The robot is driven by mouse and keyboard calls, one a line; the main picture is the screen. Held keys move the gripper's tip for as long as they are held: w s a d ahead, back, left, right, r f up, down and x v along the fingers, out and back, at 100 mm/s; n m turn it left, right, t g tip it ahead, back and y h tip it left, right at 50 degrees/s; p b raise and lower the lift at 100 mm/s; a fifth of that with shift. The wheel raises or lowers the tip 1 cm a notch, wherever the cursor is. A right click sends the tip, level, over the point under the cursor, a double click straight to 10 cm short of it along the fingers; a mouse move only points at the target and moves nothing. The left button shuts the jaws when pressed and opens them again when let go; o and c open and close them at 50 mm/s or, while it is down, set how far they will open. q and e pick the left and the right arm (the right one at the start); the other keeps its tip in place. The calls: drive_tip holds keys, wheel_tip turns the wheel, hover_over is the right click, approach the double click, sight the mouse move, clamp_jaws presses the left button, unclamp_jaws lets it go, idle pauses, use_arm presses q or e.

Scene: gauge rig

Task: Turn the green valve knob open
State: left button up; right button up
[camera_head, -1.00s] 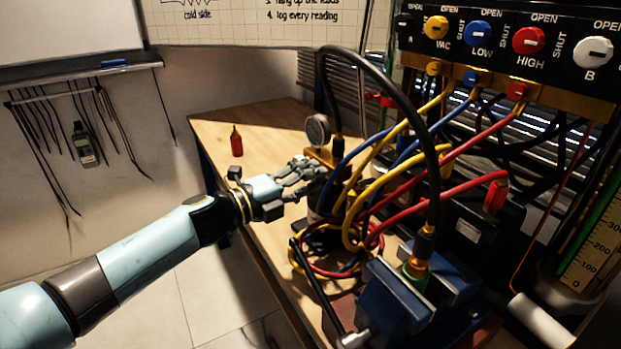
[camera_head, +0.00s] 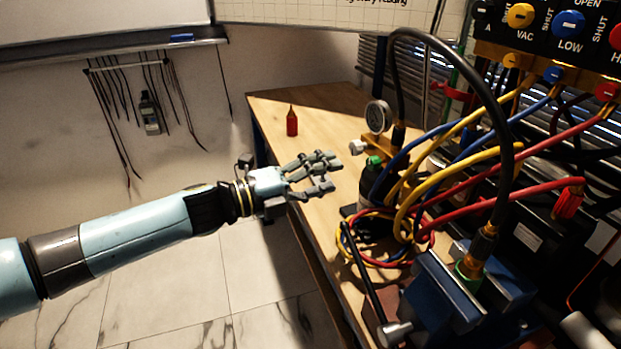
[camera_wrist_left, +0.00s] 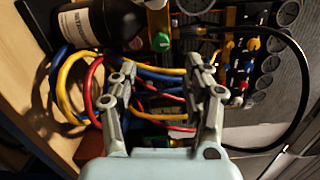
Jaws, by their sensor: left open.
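The green valve knob (camera_head: 374,161) sits on top of a dark bottle (camera_head: 371,187) at the right part of the wooden table. In the left wrist view the green knob (camera_wrist_left: 161,41) is near the top middle, beside the dark labelled bottle (camera_wrist_left: 98,22). My left gripper (camera_head: 328,173) is open and empty, to the left of the bottle and apart from the knob. In the left wrist view the gripper's fingers (camera_wrist_left: 161,68) are spread, with the knob beyond and between them. My right gripper is not in view.
A pressure gauge (camera_head: 378,116) stands behind the knob on brass fittings. Yellow, blue and red hoses (camera_head: 440,185) crowd the bottle's right side. A blue vise (camera_head: 450,290) is in front. A red pointed bottle (camera_head: 292,122) stands farther back; the table's left part is mostly clear.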

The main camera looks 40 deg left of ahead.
use_arm(q)
drive_tip(key=v, duration=0.3)
idle(0.5)
